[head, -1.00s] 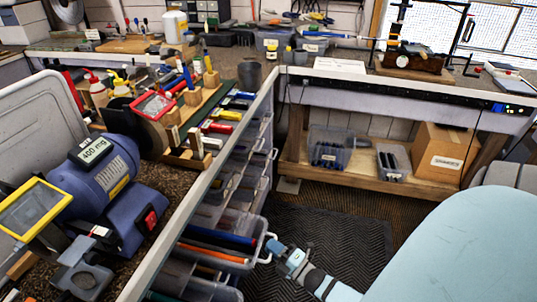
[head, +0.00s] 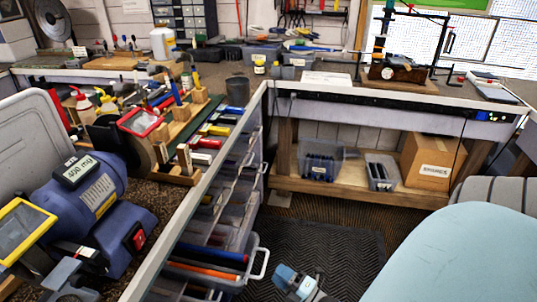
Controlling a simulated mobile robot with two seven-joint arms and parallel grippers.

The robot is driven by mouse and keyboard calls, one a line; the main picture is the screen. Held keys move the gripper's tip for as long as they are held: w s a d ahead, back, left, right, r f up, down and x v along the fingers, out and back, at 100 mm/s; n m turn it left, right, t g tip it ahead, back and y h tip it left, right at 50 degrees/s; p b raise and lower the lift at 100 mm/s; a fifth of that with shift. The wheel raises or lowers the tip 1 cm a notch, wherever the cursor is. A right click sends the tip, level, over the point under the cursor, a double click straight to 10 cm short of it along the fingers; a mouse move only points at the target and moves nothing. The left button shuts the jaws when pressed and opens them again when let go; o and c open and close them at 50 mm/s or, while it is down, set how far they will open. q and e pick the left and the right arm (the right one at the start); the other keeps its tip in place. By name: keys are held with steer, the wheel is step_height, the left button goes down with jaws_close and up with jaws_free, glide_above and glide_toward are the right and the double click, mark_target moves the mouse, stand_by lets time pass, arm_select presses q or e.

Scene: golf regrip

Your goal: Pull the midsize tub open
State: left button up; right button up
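Several clear plastic tubs with pale loop handles are stacked as drawers under the left bench. One low tub (head: 222,283), holding blue and orange rod-like pieces, sticks out from the bench front. Its pale handle (head: 262,266) faces right into the aisle. I cannot tell by any label which tub is the midsize one. My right gripper (head: 282,275), pale blue and grey, is just right of this handle, with a small gap showing between them. Its fingers are too small and angled to tell open from shut. My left gripper is not in view.
The bench (head: 185,232) edge runs along the left of the aisle. A dark ribbed mat (head: 335,250) covers clear floor around my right gripper. A low wooden shelf (head: 345,192) at the back holds two bins and a cardboard box (head: 432,160).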

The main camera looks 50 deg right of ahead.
steer(key=v, duration=0.8)
stand_by(0.4)
